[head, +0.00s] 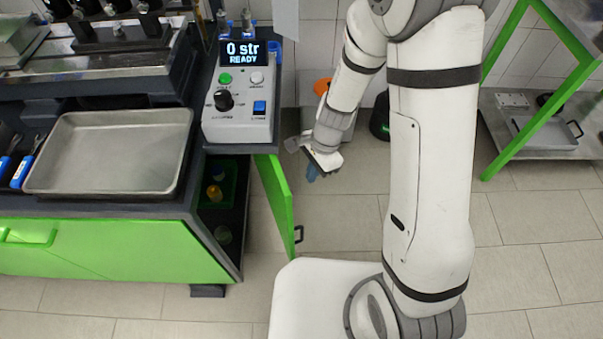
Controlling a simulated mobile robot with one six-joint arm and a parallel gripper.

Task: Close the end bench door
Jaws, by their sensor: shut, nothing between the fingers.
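The end bench door (275,200) is a green panel at the right end of the bench. It stands open, swung out from the bench end, with a dark handle (299,234) on its right side. The open compartment (222,215) to its left shows a green bin and small bottles inside. My gripper (312,172) is to the right of the door's upper part, pointing down, and looks shut and empty. A gap shows between it and the door in this view; its exact distance in depth I cannot tell.
A control box (240,105) reading "0 str READY" and a metal tray (110,150) stand on the bench. An orange-topped container (323,87) is behind my arm. A green-framed shelf (540,120) stands at right.

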